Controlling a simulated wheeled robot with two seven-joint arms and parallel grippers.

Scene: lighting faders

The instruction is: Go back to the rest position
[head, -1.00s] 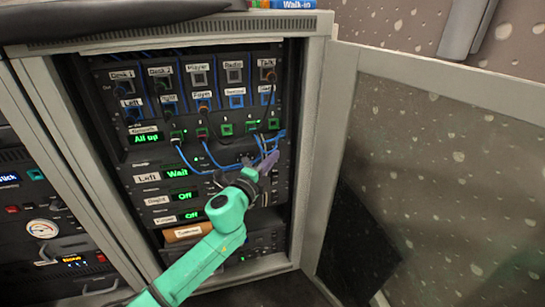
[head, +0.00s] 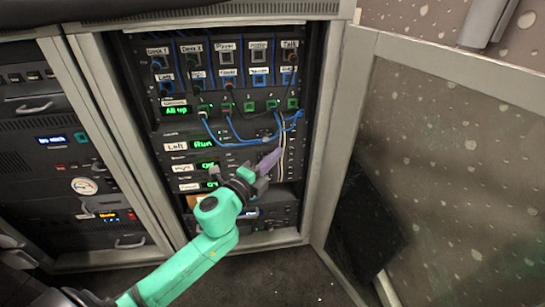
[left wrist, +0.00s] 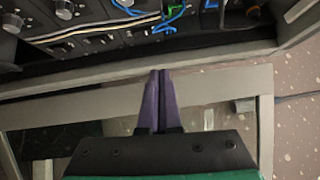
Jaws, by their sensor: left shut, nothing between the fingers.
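My left gripper (head: 271,156) is in front of the lower right part of the equipment rack (head: 316,130). Its purple fingers are shut with nothing between them. In the left wrist view the two fingers (left wrist: 158,75) lie together, pointing at the rack's lower frame edge. The teal arm comes in from the lower left in the head view. My right gripper is not in view.
The rack panel has a lit "All up" display (head: 176,111), a "Run" display (head: 203,142) beside the "Left" label, and blue cables (head: 225,139). An open door (head: 450,130) stands at the right. A neighbouring rack (head: 60,120) stands at the left. Dark floor (head: 270,280) is free below.

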